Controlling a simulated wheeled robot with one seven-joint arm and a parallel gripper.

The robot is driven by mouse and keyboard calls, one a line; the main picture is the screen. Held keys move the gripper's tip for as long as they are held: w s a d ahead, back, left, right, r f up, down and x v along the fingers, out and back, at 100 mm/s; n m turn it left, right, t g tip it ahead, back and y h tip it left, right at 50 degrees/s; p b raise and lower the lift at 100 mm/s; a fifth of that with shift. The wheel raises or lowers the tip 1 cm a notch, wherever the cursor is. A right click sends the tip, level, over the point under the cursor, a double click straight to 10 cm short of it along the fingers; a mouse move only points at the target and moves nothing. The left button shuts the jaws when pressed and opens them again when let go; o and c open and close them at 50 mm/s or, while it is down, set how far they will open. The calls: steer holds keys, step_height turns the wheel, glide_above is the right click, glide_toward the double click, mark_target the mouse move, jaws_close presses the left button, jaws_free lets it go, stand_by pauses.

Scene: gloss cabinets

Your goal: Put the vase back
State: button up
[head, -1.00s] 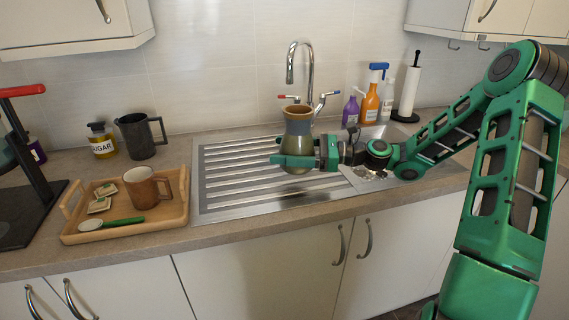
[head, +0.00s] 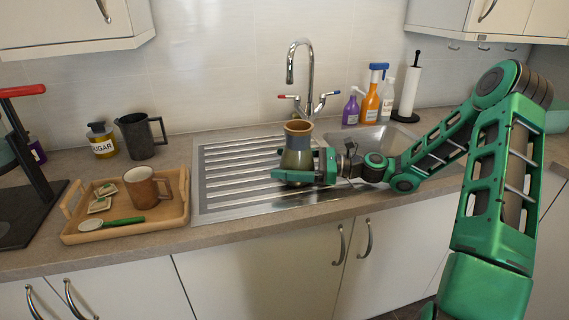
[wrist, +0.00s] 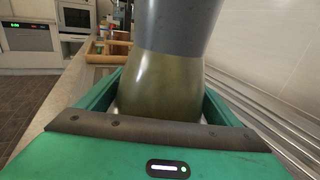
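The vase (head: 298,152) has a brown rim, a grey-blue band and an olive lower body. It is upright over the ribbed steel drainboard (head: 232,180). My gripper (head: 298,179) has its green fingers around the vase's lower body, one on each side. In the wrist view the vase (wrist: 172,75) fills the space between the fingers, with its top out of frame. I cannot tell whether the vase's base touches the drainboard.
The tap (head: 304,75) stands behind the vase, with the sink basin (head: 370,137) to the right. Spray bottles (head: 371,100) and a paper towel roll (head: 409,92) are at the back right. A wooden tray (head: 170,214) with a mug (head: 142,188) is to the left.

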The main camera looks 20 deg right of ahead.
steer(key=shift+o, duration=0.2)
steer(key=shift+r, duration=0.1)
steer(key=shift+d, duration=0.2)
steer(key=v, duration=1.1)
steer(key=shift+s+d, duration=0.15)
steer(key=shift+d, duration=0.15)
